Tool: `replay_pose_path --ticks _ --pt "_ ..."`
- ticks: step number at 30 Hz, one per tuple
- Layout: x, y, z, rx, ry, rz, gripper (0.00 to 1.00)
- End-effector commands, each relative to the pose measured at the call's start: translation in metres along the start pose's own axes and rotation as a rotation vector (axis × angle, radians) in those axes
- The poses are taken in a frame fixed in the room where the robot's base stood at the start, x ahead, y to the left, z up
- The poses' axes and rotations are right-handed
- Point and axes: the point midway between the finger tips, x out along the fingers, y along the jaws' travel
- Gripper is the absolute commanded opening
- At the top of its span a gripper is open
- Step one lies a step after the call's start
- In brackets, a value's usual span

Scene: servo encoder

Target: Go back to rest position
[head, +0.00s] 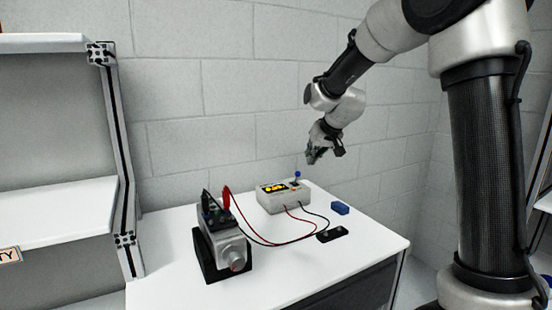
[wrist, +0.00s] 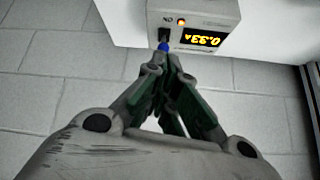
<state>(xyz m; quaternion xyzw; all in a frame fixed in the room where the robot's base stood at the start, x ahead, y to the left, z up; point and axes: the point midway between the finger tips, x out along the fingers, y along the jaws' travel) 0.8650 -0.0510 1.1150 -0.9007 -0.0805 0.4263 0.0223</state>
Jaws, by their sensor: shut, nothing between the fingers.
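My gripper (head: 312,158) hangs in the air above the back right of the white table, shut and empty. In the wrist view its fingertips (wrist: 165,62) are together, with the blue-tipped switch of the meter box just beyond them. The grey meter box (head: 284,197) stands on the table below and left of my gripper, apart from it. Its yellow display reads about 0.33 in the wrist view (wrist: 201,38), upside down, beside a lit orange lamp. The servo motor (head: 226,245) sits in a black stand at the table's front left, with a red and a black clip on top.
Red and black cables run from the box across the white table (head: 340,262). A blue block (head: 340,208) and a small black piece (head: 332,233) lie on the right. A shelf rack (head: 118,170) stands at left. A block wall (head: 220,80) is behind.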

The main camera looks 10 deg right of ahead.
Motion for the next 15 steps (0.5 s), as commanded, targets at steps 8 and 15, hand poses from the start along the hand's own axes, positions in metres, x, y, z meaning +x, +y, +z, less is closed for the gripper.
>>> replay_pose_path --ticks 8,15 --pt "-0.065 0.011 0.137 0.017 -0.344 0.024 0.0" --pt "-0.188 0.031 0.254 0.036 -0.488 0.094 0.0"
